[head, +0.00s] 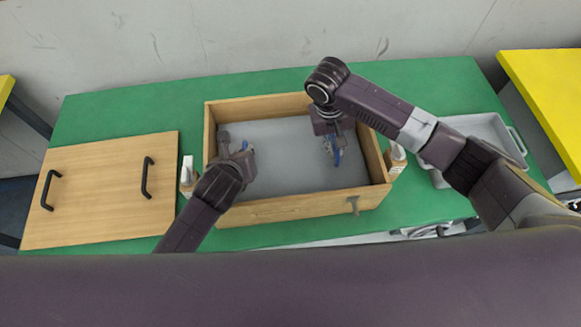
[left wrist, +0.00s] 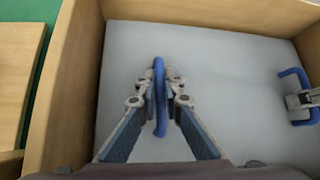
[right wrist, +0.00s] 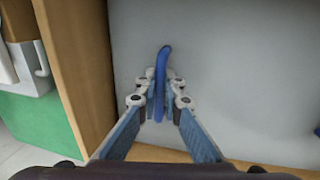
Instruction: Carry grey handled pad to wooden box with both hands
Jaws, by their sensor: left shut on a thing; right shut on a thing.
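The grey pad (head: 290,150) lies flat inside the wooden box (head: 290,207), within its walls; I cannot tell whether it touches the bottom. It has two blue handles. My left gripper (head: 246,158) is shut on one blue handle, seen clearly in the left wrist view (left wrist: 160,95). My right gripper (head: 333,150) is shut on the other blue handle, which shows in the right wrist view (right wrist: 162,80). In the left wrist view the grey pad (left wrist: 220,90) fills the space between the box walls, and the other handle (left wrist: 297,85) shows at the right edge.
A wooden lid (head: 100,195) with two black handles lies left of the box on the green table (head: 225,90). A grey tray (head: 480,128) stands at the right, partly behind my right arm. Small white-topped objects stand by both box sides. A yellow table (head: 545,90) is far right.

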